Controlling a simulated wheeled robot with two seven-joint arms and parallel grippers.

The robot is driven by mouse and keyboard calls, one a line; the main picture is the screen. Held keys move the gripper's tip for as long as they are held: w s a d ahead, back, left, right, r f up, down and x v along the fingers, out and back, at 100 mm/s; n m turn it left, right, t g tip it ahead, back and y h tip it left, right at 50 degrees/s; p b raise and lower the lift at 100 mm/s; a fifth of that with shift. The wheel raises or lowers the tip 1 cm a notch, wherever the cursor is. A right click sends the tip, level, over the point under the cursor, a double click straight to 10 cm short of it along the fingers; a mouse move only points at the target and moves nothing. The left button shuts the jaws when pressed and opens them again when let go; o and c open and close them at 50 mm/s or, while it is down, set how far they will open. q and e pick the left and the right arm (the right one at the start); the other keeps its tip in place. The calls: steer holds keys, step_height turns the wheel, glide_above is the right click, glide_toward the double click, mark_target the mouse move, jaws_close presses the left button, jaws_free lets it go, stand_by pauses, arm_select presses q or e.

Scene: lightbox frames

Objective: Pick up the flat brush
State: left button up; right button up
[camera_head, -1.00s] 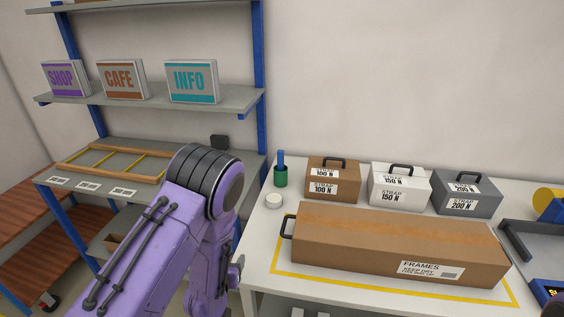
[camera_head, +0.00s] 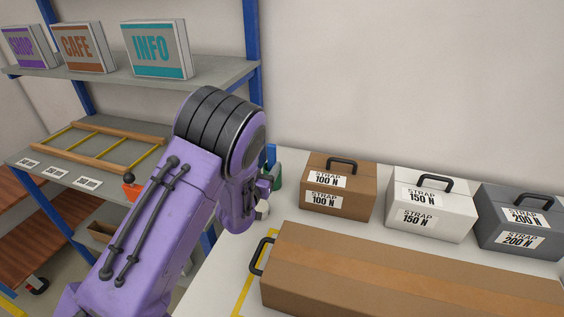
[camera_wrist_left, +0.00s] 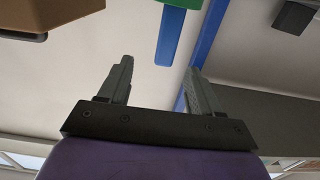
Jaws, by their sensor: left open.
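The flat brush is a flat blue strip (camera_wrist_left: 171,38) standing in a green cup (camera_wrist_left: 185,3), which looks upside down at the top of the left wrist view. In the head view a bit of the blue brush (camera_head: 270,156) and the green cup (camera_head: 277,177) show just behind my left wrist. My left gripper (camera_wrist_left: 158,78) is open, with nothing between its fingers. The brush appears beyond the fingertips, apart from them. In the head view the left gripper (camera_head: 265,187) is mostly hidden by my purple arm. My right gripper is not in view.
Strap boxes in brown (camera_head: 338,190), white (camera_head: 430,210) and grey (camera_head: 520,222) stand right of the cup. A long brown box (camera_head: 400,275) lies in front. A blue-posted rack (camera_head: 253,40) stands behind left.

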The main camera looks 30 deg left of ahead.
mark_target(271, 151)
arm_select(q)
steer(key=shift+w+a+r+p, duration=0.3)
steer(key=shift+w+a+p, duration=0.05)
steer(key=shift+w, duration=0.3)
steer(key=shift+w+a+r+p, duration=0.3)
steer(key=shift+w, duration=0.3)
steer(key=p+x, duration=0.1)
steer(key=x, duration=0.3)
steer(key=p+x, duration=0.1)
steer(key=x, duration=0.1)
steer(key=shift+a+f+p, duration=0.15)
steer(key=shift+f+p, duration=0.2)
steer(key=shift+s+r, duration=0.1)
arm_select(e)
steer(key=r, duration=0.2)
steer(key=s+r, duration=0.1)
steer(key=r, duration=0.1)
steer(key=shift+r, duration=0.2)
arm_select(q)
steer(key=c, duration=1.1)
